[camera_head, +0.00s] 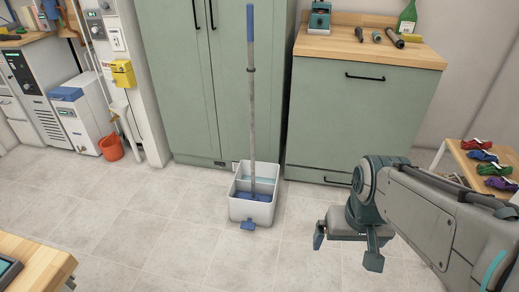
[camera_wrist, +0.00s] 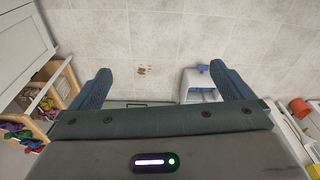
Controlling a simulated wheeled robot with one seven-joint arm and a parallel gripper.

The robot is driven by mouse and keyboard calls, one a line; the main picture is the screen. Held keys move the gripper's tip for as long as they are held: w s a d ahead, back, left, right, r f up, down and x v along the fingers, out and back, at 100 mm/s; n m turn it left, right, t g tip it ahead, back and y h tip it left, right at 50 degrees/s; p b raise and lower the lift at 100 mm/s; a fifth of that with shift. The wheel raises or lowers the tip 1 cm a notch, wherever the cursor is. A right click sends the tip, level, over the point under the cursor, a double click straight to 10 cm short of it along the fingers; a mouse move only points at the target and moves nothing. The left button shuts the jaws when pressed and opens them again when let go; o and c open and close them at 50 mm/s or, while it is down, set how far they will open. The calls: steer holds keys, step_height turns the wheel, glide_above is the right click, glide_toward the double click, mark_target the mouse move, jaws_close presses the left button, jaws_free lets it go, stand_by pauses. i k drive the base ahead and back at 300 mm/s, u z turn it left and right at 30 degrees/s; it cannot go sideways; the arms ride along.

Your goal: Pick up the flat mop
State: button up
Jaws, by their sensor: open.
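The flat mop (camera_head: 251,110) stands upright with its blue-topped grey handle rising from a white bucket (camera_head: 250,213) in front of the green cabinets. Its blue head is partly hidden inside the bucket, and a blue piece shows at the bucket's front. My gripper (camera_head: 346,248) is open and empty, to the right of the bucket and apart from the mop, pointing down over the floor. In the wrist view, the bucket (camera_wrist: 198,95) appears near the right finger of my gripper (camera_wrist: 160,78); the mop handle is not clear there.
A green tall cabinet (camera_head: 180,90) and a lower wood-topped cabinet (camera_head: 355,120) stand behind. A wooden shelf with coloured bundles (camera_head: 480,155) is at right. An orange bucket (camera_head: 111,147) is at left, and a table corner (camera_head: 45,260) at front left.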

mark_target(251, 70)
steer(key=k, duration=0.35)
steer(key=z, duration=0.45)
steer(key=i, duration=1.3)
steer(key=u, duration=1.1)
steer(key=i, duration=0.7)
steer(key=u, duration=0.8)
